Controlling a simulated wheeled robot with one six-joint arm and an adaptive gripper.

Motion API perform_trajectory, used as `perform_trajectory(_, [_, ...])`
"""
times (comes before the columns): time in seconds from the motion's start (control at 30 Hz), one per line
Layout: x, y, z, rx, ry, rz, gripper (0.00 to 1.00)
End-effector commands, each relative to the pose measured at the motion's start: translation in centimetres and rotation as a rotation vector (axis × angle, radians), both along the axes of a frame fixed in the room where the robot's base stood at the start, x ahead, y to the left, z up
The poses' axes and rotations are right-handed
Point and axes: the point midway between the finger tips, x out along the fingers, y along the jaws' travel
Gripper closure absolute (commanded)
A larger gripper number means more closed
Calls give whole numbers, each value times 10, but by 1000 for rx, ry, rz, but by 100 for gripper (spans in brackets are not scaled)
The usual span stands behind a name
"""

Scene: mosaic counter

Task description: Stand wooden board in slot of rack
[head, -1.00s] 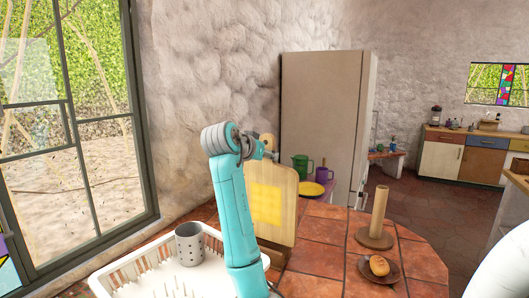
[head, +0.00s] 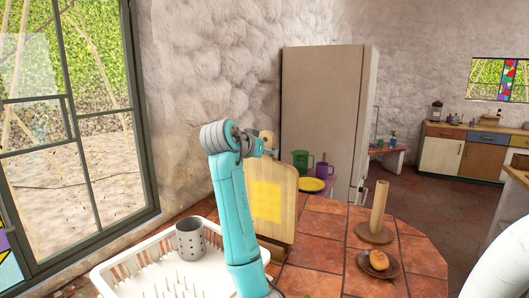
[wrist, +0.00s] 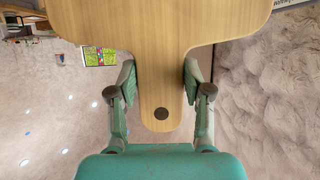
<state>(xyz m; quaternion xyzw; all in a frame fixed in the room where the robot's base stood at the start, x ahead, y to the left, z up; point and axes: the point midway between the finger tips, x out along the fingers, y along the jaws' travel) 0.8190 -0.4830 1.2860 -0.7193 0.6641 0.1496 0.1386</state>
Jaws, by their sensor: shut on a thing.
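The wooden board (head: 283,205) is pale wood with a yellow square on its face. It stands upright in the head view, handle up, beyond and to the right of the white rack. My gripper (wrist: 160,78) is shut on the board's handle (wrist: 160,108), one finger on each side, in the wrist view. The rack (head: 106,274) is a white dish rack with rows of upright pegs, at the lower left of the head view. My arm hides part of the board and the rack's right part. I cannot tell whether the board's lower edge touches the counter.
A grey perforated cup (head: 190,240) stands in the rack. On the tiled counter (head: 325,248) are a wooden roll holder (head: 376,233) and a plate with bread (head: 378,261). Green and purple mugs and a yellow plate (head: 311,185) are behind the board. A window is left.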

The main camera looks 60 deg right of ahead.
Motion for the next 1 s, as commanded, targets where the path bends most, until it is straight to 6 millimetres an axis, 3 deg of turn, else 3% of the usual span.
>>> perform_trajectory(1.0, [0,0,-13,-3,-2,0,100])
